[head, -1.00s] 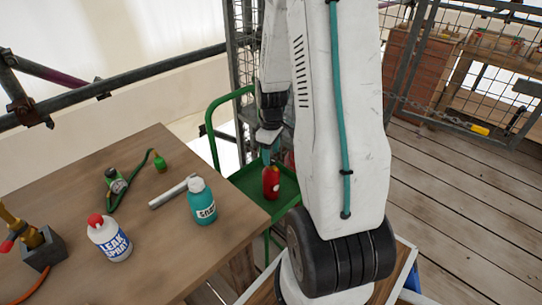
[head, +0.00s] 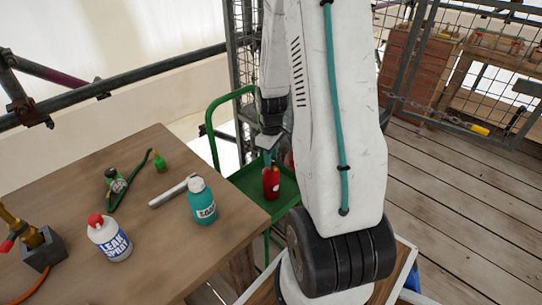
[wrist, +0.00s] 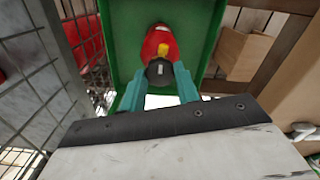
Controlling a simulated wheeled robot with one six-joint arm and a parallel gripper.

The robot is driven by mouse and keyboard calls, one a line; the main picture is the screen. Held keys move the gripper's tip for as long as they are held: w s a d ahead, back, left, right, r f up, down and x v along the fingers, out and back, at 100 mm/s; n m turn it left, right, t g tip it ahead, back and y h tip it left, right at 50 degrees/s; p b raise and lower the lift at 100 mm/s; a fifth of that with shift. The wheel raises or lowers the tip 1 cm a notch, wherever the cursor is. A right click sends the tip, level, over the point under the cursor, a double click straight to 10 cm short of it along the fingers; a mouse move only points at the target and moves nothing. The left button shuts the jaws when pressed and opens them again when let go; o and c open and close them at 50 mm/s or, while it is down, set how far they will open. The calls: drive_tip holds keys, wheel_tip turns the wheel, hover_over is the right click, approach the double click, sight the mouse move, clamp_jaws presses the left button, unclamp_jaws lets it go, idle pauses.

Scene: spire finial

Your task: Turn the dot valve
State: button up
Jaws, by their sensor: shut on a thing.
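A red cylinder (head: 271,183) stands in the green cart beyond the right edge of the wooden table. In the wrist view the red cylinder (wrist: 160,42) has a yellow part (wrist: 166,50) and a dark round knob (wrist: 160,72) with a small pale mark at its near end. My gripper (wrist: 160,80) has its teal fingers on both sides of the knob and is shut on it. In the head view my gripper (head: 268,158) is just above the cylinder, partly hidden by my arm. I cannot make out a dot on the knob.
The green cart (head: 288,190) has a raised handle on the left. The wooden table (head: 160,245) holds a teal bottle (head: 202,203), a white leak-spray bottle (head: 110,240), a pale tube (head: 172,192), a green-hosed gauge (head: 117,182) and a brass fitting. Mesh fencing stands close by.

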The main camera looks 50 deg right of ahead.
drive_tip(key=m, duration=0.9)
drive_tip(key=shift+m, duration=0.4)
drive_tip(key=m, duration=0.5)
drive_tip(key=shift+m, duration=2.4)
drive_tip(key=o, duration=1)
